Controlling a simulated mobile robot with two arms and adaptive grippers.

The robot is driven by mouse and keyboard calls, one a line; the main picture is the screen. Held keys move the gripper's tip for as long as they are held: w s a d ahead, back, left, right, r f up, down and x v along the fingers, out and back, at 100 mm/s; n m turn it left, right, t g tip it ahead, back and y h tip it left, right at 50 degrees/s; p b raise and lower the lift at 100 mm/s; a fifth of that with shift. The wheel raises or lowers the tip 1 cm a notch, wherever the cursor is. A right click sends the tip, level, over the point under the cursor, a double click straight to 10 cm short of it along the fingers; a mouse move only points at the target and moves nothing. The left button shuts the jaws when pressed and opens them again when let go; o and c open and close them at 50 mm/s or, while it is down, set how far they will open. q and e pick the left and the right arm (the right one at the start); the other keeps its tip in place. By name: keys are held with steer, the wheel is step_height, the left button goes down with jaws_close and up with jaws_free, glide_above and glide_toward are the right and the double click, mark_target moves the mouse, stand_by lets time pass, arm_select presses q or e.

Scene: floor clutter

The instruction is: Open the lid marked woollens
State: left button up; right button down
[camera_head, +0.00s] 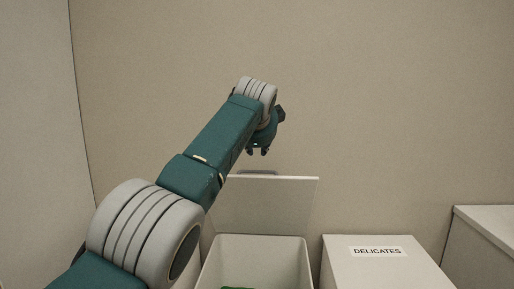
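A raised lid (270,205) stands upright at the back of an open bin (278,256). A grey handle (258,171) shows at the lid's upper edge. No woollens label is visible on this lid or bin; its marked face may be turned away. My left gripper (257,151) is just above the handle, with its small fingertips apart and nothing between them. It looks clear of the lid. My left forearm hides the left part of the lid and bin. My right gripper is not in view.
A closed bin lid marked DELICATES (378,262) is to the right of the open bin. Another pale box (490,225) stands at the far right. Something green (237,287) lies in the open bin. Walls close the back and left; the space above the bins is free.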

arm_select(q)
steer(key=shift+s+r, duration=0.15)
steer(key=shift+s+r, duration=0.35)
steer(key=shift+s, duration=0.05)
steer(key=v, duration=1)
steer(key=shift+s, duration=0.3)
steer(key=shift+r, duration=0.1)
